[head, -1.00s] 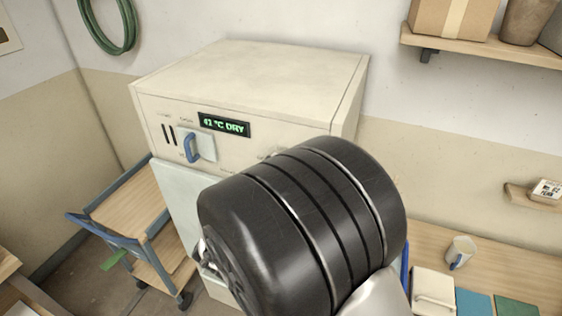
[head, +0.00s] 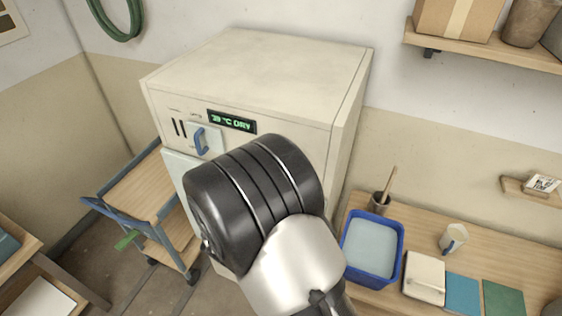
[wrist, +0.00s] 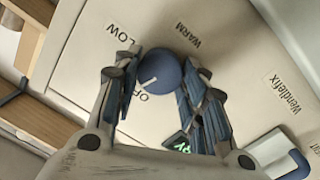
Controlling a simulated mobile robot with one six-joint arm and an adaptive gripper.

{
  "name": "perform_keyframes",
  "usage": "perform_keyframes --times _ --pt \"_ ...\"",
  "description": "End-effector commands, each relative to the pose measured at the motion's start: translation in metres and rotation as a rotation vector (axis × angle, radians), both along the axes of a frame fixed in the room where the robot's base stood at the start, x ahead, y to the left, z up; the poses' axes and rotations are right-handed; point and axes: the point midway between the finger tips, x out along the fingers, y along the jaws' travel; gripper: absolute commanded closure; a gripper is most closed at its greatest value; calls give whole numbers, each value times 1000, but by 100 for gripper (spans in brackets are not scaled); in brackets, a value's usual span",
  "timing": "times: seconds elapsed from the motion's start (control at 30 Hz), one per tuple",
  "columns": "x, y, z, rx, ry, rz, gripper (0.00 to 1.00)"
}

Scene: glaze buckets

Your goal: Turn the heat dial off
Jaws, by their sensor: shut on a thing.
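The heat dial (wrist: 160,73) is a round blue knob on the cream front of the kiln-like cabinet (head: 265,75). In the wrist view my gripper (wrist: 159,62) has a finger on each side of it and is shut on it. The dial's white mark points to the lower left, toward a partly hidden label reading "OF". The labels "LOW" and "WARM" lie above the dial on either side. In the head view my black wrist hides the dial and fingers. The green display (head: 231,120) reads about 39 °C DRY.
A blue-handled latch (head: 201,140) is on the cabinet front, left of my wrist. A wooden-shelved cart (head: 138,186) stands at the left. A blue tub (head: 372,280), a mug (head: 453,239) and tiles are on the bench at the right.

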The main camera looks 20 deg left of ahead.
Motion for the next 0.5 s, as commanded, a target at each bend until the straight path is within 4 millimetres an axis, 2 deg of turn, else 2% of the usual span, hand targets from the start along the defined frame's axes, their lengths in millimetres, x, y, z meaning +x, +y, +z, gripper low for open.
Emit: perform_keyframes --times 0.2,0.5 --pt "0 1 2 -161 9 0 85" --pt "1 1 1 -300 20 0 85"
